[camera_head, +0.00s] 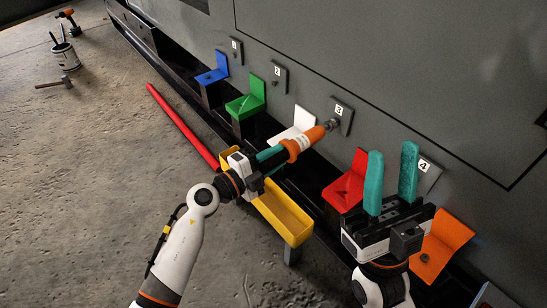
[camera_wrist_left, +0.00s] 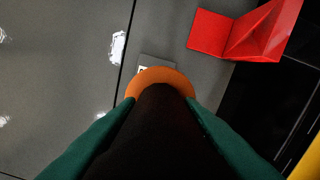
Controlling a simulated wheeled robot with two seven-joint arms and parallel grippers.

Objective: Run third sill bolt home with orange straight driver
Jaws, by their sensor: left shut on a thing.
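The orange straight driver (camera_head: 306,140) is in my left gripper (camera_head: 276,154), whose teal fingers are shut on it. The driver points up and right, and its tip is at the bolt (camera_head: 332,124) on the grey plate marked 3 (camera_head: 342,112). I cannot tell how deep the bolt sits. In the left wrist view the driver's dark body and orange collar (camera_wrist_left: 160,75) fill the middle and hide the bolt and most of the plate. My right gripper (camera_head: 391,180) is open and empty, with its teal fingers apart, in front of the red bracket and plate 4 (camera_head: 424,172).
Blue (camera_head: 214,72), green (camera_head: 247,104), white (camera_head: 300,118), red (camera_head: 346,186) and orange (camera_head: 440,246) brackets line the sill. A yellow tray (camera_head: 284,217) is below my left gripper. A red bar (camera_head: 182,125), a hammer (camera_head: 54,83) and a bucket (camera_head: 66,58) are on the floor.

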